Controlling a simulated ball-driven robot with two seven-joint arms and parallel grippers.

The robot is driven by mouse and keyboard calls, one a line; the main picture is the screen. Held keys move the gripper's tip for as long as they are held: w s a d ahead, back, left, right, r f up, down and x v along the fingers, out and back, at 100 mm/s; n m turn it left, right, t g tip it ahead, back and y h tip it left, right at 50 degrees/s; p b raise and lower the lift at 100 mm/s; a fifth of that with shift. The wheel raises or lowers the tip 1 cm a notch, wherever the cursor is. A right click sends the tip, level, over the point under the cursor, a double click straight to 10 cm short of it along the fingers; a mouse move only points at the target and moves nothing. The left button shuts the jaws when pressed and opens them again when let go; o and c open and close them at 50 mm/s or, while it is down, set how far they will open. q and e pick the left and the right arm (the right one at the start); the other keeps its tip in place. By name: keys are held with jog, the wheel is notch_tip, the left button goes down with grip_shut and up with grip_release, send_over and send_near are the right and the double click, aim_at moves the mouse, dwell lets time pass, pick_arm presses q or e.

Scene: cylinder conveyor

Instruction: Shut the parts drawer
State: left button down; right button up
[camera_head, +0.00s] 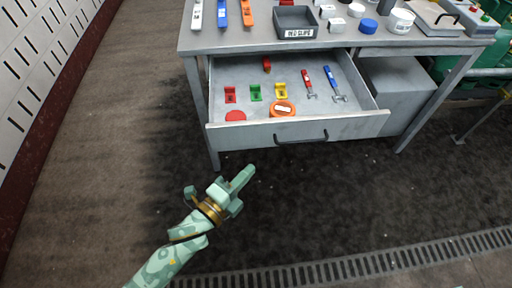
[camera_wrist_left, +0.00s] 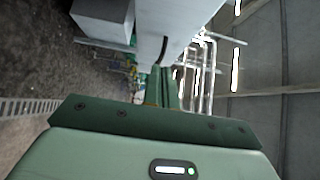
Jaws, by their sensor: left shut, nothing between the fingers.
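The parts drawer (camera_head: 360,124) is pulled out from under the grey workbench (camera_head: 345,42). Its black bar handle (camera_head: 301,137) is on the middle of the front panel. Small red, green and yellow parts, round red and orange pieces and two small tools lie inside it. My left gripper (camera_head: 246,176) is shut and empty, in front of and below the drawer's left part, apart from it. In the left wrist view the shut fingers (camera_wrist_left: 165,88) point towards a pale grey panel that seems to be the drawer front. My right gripper is not in view.
On the bench top stand a dark bin (camera_head: 296,22), coloured clamps, white and blue round pieces and a clipboard. A grey cabinet (camera_head: 397,88) sits under the bench at right. A floor grate (camera_head: 350,271) crosses the foreground. The floor before the drawer is clear.

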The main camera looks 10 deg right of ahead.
aim_at(266, 137)
pick_arm(q)
jog(key=w+d+b, duration=0.1)
jog(key=w, duration=0.1)
jog(key=w+d, duration=0.1)
jog(key=w, duration=0.2)
jog(key=w+d+b, duration=0.1)
jog(key=w, duration=0.1)
jog(key=shift+w+d+f+b, duration=0.2)
jog(key=shift+d+b, duration=0.15)
jog(key=shift+d, duration=0.05)
jog(key=shift+w, duration=0.2)
jog(key=shift+r, duration=0.15)
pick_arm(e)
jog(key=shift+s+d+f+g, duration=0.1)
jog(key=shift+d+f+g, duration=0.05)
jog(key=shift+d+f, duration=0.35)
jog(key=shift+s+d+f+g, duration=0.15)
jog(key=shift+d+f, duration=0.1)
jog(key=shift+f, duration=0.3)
pick_arm(q)
jog(key=shift+w, duration=0.15)
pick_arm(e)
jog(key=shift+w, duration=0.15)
